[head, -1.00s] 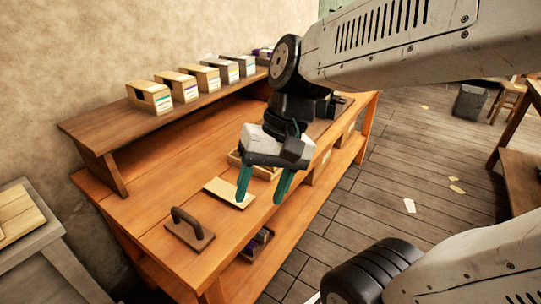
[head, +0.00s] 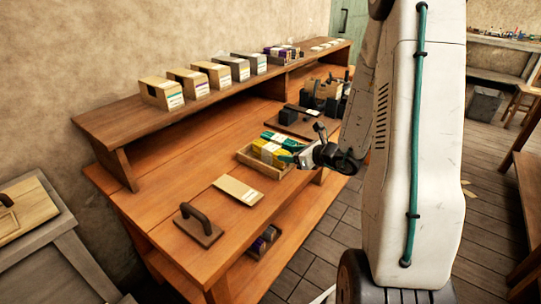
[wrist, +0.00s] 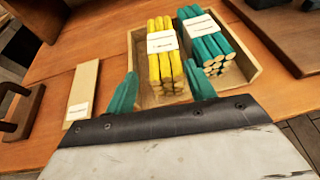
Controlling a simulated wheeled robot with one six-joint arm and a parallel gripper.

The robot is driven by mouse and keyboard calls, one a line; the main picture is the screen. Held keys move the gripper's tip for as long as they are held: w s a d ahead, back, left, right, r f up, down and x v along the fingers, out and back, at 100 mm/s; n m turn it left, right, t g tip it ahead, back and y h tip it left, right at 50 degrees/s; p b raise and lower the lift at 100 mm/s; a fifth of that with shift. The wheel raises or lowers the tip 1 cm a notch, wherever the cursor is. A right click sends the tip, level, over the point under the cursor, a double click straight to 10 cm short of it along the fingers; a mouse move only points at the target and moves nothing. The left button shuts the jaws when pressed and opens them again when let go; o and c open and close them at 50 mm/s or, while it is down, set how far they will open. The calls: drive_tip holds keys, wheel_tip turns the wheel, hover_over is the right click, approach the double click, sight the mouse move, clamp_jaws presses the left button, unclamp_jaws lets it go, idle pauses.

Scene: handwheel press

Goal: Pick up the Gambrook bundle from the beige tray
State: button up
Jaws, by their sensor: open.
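The beige tray (head: 258,166) stands on the workbench and holds two bundles of rods. It also shows in the wrist view (wrist: 247,78). A yellow bundle (wrist: 165,66) with a white paper band lies on the left there, a teal bundle (wrist: 207,45) with a white band on the right. The print on both bands is too small to read, so I cannot tell which is Gambrook. My gripper (wrist: 161,78) is open and empty, its teal fingers at the tray's near side, one to each side of the yellow bundle in the picture. In the head view my gripper (head: 287,157) partly covers the tray's right end.
A flat beige board with a label (head: 238,190) and a handled block (head: 198,225) lie nearer on the bench. Dark press parts (head: 297,118) stand beyond the tray. Several labelled boxes (head: 188,82) line the raised shelf (head: 105,124).

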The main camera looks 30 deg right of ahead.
sight(279, 151)
drive_tip(key=shift+f+x, duration=0.2)
drive_tip(key=shift+x, duration=0.85)
drive_tip(key=x, duration=0.5)
drive_tip(key=shift+w+r, duration=0.2)
drive_tip(key=shift+w, duration=0.15)
drive_tip(key=c, duration=0.9)
